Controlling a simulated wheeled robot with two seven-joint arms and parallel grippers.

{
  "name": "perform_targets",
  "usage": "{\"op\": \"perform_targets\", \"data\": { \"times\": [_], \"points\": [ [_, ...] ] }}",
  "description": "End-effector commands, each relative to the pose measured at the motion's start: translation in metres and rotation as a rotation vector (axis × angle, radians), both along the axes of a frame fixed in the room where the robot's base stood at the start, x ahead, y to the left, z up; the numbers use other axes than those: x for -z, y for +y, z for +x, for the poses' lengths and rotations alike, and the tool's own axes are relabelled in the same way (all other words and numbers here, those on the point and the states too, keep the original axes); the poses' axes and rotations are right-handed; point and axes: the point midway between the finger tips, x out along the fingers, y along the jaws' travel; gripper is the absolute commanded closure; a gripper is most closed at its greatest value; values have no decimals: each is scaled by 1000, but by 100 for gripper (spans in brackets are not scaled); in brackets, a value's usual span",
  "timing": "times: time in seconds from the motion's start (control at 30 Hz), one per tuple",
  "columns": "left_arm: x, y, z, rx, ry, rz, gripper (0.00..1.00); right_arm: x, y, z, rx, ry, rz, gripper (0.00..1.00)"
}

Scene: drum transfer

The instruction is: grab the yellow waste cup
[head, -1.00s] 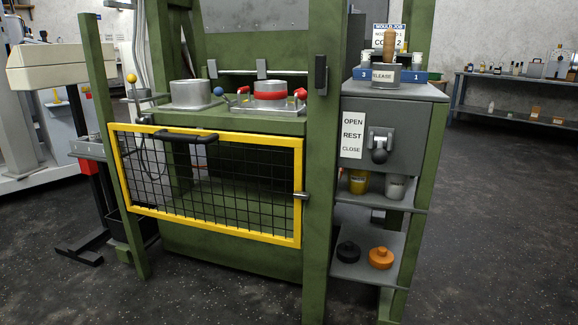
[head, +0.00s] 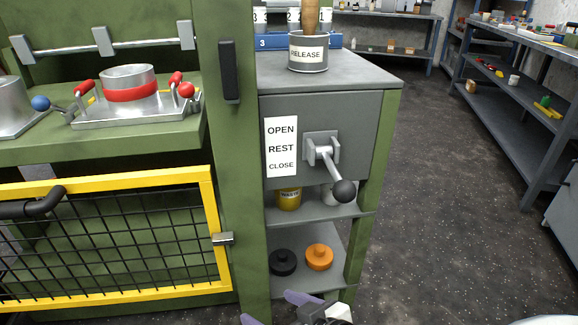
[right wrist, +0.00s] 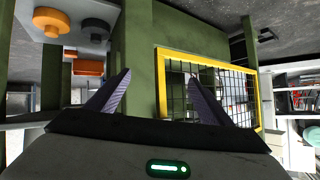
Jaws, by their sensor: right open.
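The yellow waste cup (head: 289,199) stands on the upper shelf of the side cabinet, under the grey lever box. Its label reads WASTE, and the box hides its top. My right gripper (head: 275,309) is at the bottom edge of the head view, lower than the cup and nearer to me. It is open, with its purple fingers apart and nothing seen between them. They also show in the right wrist view (right wrist: 158,84), facing the green post and yellow mesh guard. I cannot surely pick out the cup there. My left gripper is not in view.
A pale grey cup (head: 328,196) stands right of the waste cup, partly behind the black lever knob (head: 344,191), which juts out. Black (head: 282,263) and orange (head: 319,257) lids lie on the lower shelf (head: 300,283). The green post (head: 236,150) borders the shelves' left.

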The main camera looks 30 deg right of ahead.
Motion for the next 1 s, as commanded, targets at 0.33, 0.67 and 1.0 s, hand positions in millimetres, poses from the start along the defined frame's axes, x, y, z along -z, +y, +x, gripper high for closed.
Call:
{"op": "perform_targets", "data": {
  "times": [0.33, 0.67, 1.0],
  "points": [
    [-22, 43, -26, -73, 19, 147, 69, -126, -143, 64, 186, -316, -160, 26],
    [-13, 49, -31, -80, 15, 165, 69, -130, -159, 101, 177, -360, -174, 26],
    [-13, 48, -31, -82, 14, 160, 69, -126, -160, 131, 178, -358, -173, 26]
  ]
}}
